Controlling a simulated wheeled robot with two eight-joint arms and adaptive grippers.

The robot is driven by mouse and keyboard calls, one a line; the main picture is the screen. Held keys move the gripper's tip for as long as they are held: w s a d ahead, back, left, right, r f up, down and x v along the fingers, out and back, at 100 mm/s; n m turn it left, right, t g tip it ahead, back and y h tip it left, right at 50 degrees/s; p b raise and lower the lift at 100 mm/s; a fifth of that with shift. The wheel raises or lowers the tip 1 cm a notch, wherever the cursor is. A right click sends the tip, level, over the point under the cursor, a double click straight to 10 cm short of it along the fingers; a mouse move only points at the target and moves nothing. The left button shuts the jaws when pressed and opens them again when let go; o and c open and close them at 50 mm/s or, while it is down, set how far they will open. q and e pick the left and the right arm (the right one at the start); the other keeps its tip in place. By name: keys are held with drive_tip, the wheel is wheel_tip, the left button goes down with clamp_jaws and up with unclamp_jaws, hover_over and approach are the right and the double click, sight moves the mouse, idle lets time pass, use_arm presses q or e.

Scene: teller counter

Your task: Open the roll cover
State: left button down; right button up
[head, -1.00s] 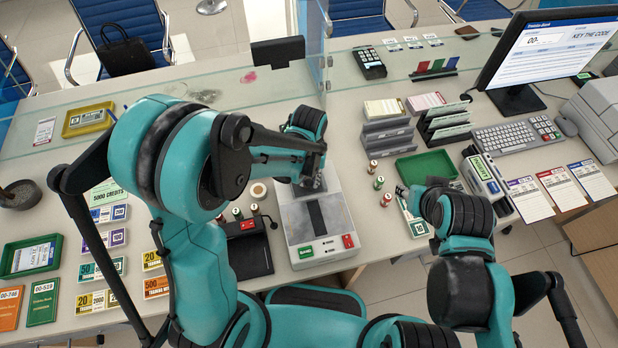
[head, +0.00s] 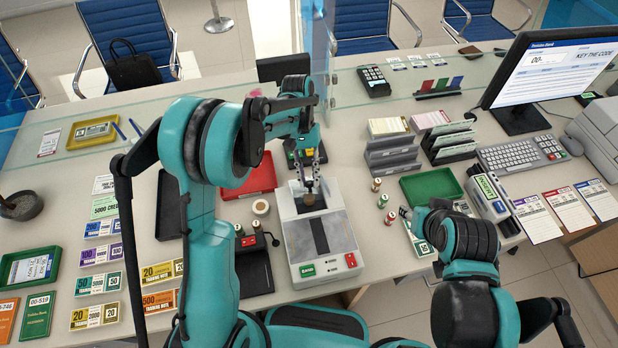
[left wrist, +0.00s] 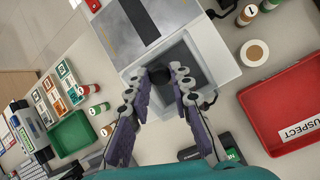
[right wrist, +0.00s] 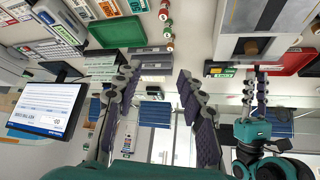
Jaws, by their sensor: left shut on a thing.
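A light grey machine (head: 339,246) stands on the counter, with a dark strip on top and green and red buttons at its front. My left gripper (left wrist: 160,82) is shut on this knob from above. Whether the cover is lifted cannot be told. My right gripper (right wrist: 152,85) is open and empty; the right arm mostly hides it in the head view.
A glass screen (head: 322,70) stands behind.

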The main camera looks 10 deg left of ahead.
drive_tip(key=c, duration=0.5)
drive_tip(key=shift+w+a+n, duration=0.1)
drive_tip(key=shift+a+n, duration=0.2)
drive_tip(key=shift+n, duration=0.2)
clamp_jaws()
drive_tip(key=w+a+f+n+y, duration=0.1)
drive_tip(key=a+f+n, duration=0.1)
drive_tip(key=a+n, duration=1.2)
drive_tip(key=n, duration=2.2)
approach(308, 192)
drive_tip(key=shift+g+y, duration=0.3)
drive_tip(key=shift+y, duration=0.1)
drive_tip(key=f, duration=0.5)
drive_tip(key=shift+s+f, duration=0.2)
drive_tip(key=shift+f, duration=0.15)
drive_tip(key=shift+w+r, duration=0.2)
drive_tip(key=shift+w, duration=0.35)
drive_tip(key=shift+w+r, duration=0.15)
drive_tip(key=shift+w, duration=0.45)
drive_tip(key=shift+w+r, duration=0.3)
drive_tip(key=shift+w, duration=0.45)
